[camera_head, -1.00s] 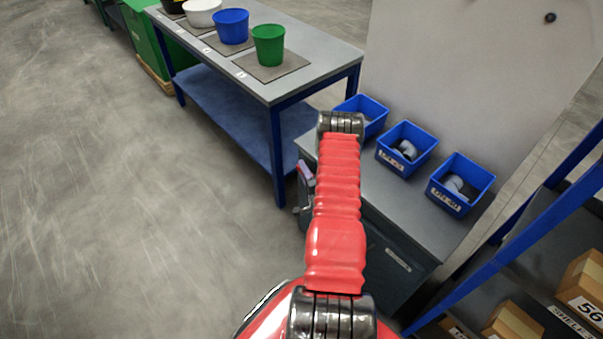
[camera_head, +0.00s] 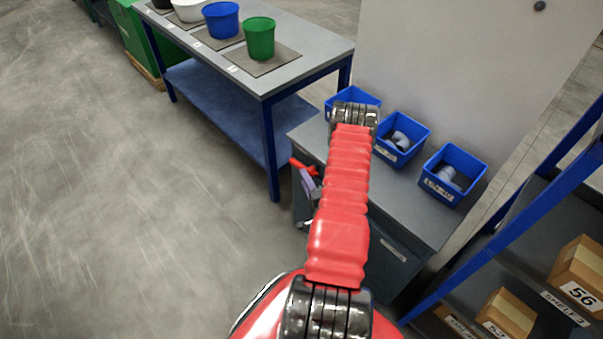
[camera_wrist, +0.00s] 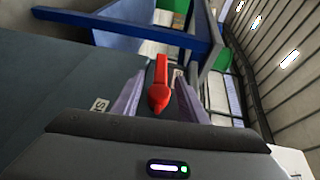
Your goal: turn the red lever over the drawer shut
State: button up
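The red lever (camera_head: 303,167) sticks out from the front of the dark cabinet (camera_head: 381,262) under the grey worktop, at its left end. In the wrist view the red lever (camera_wrist: 159,86) lies in line with the gap between my two fingers, its rounded end towards me. My gripper (camera_wrist: 165,95) is open, with a pale finger on each side of the lever and gaps showing. In the head view my gripper (camera_head: 309,187) is partly hidden by my red arm, just below the lever. I cannot tell how deep the lever sits between the fingers.
Blue bins (camera_head: 403,139) with grey parts stand on the worktop (camera_head: 425,213). A blue-legged table (camera_head: 290,73) with several buckets is at the back left. A blue-framed shelf (camera_head: 545,195) with cartons is at the right. The floor (camera_head: 130,220) at left is clear.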

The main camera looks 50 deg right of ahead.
jog(key=shift+v, duration=2.1)
jog(key=shift+c, duration=0.3)
